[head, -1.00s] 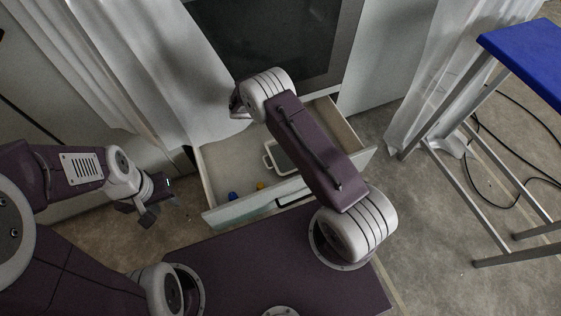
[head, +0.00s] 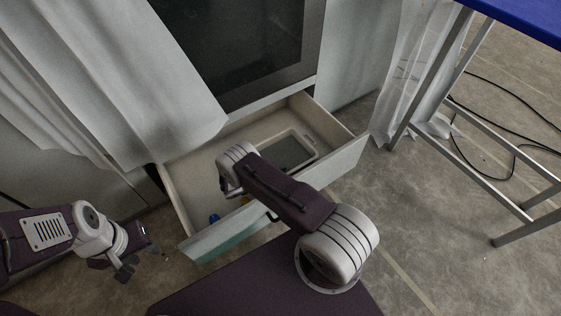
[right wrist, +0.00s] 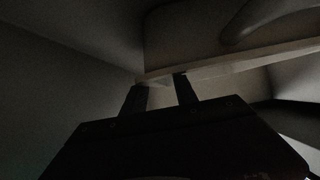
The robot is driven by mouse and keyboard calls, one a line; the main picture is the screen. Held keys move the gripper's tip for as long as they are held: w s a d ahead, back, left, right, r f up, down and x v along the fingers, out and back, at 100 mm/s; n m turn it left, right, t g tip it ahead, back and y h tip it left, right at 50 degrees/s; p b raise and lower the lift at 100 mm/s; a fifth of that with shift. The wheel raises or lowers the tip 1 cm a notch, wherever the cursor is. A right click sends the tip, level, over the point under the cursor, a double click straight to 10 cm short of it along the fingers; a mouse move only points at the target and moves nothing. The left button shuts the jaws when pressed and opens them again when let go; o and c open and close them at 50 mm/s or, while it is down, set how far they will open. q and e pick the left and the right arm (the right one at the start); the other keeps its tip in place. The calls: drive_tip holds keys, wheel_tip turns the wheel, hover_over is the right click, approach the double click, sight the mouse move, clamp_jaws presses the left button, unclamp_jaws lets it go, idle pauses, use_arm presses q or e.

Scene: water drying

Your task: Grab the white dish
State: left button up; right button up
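The white dish (head: 290,152), a rectangular one with a pale rim and greyish inside, lies in the open drawer in the head view. My right arm covers its near left part. My right gripper is hidden behind that arm in the head view. In the dark right wrist view my right gripper (right wrist: 161,88) has two dark fingers apart, with a pale edge (right wrist: 240,62) crossing at their tips. I cannot tell for sure whether that edge is the dish's rim. My left gripper (head: 112,268) is open and empty, left of the drawer above the floor.
The drawer (head: 345,163) is pulled out below a dark oven-like panel (head: 250,50). A small blue object (head: 214,218) lies in its near left corner. A white curtain (head: 130,80) hangs at the left. A blue-topped table (head: 525,18) and cables (head: 500,150) are at the right.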

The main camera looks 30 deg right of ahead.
sight(293, 170)
drive_tip(key=b+x, duration=0.2)
drive_tip(key=x, duration=0.1)
drive_tip(key=b+x, duration=0.1)
drive_tip(key=x, duration=0.1)
drive_tip(key=shift+d+r, duration=0.15)
drive_tip(key=shift+r, duration=0.25)
clamp_jaws()
idle(0.9)
